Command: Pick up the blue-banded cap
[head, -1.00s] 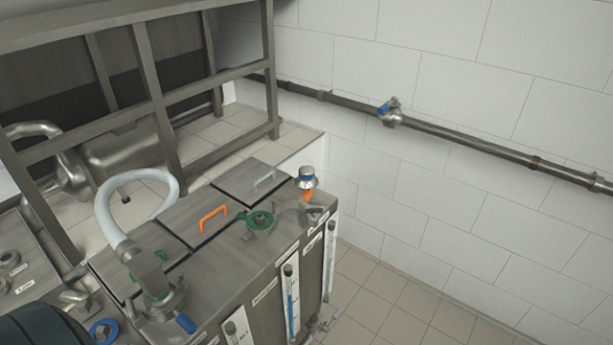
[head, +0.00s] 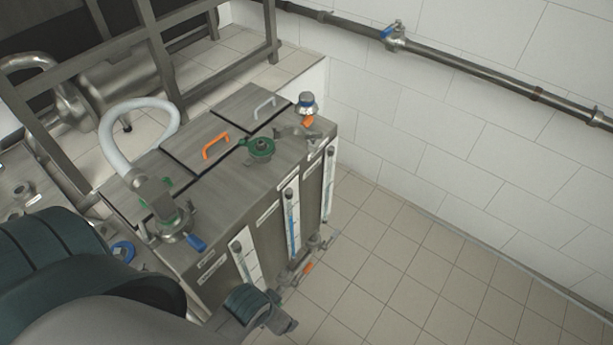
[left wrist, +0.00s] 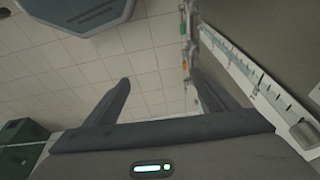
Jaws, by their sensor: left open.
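The blue-banded cap (head: 306,104) is a silver, domed cap with a thin blue band. It sits upright on the far right corner of the steel tank top (head: 225,170) in the head view. My left gripper (left wrist: 163,95) is open in the left wrist view, with nothing between its fingers. In the head view my left arm comes in from the lower left, and its end is low in front of the tank, well below and apart from the cap. The cap does not show in the left wrist view. My right gripper is not in view.
The tank top carries an orange handle (head: 215,146), a grey handle (head: 265,104), a green-ringed fitting (head: 257,149) and a white hose (head: 115,150). Level gauges (head: 292,220) and valves line its front. A wall pipe (head: 480,70) runs behind. The tiled floor at right is clear.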

